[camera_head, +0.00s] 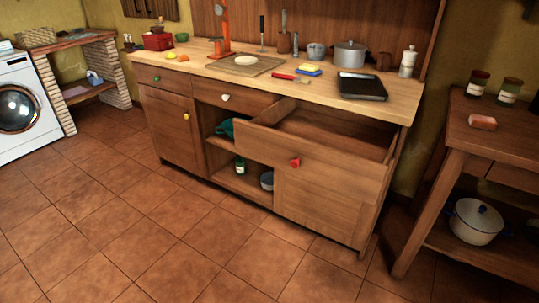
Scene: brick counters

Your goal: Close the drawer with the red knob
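The drawer with the red knob (340,173) is the right one under the wooden counter top. It is pulled out well past the cabinet front, and its inside looks empty from here. The red knob (295,162) sits on its front panel. The drawer with the white knob (252,103) and the drawer with the green knob (171,82) look shut. Neither of my grippers is in view.
The counter top (305,90) holds a pot, a black scale, a cutting board and utensils. Open shelves (245,184) below hold a bottle and bowl. A side table (487,137) stands right. The tiled floor (150,225) in front is clear.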

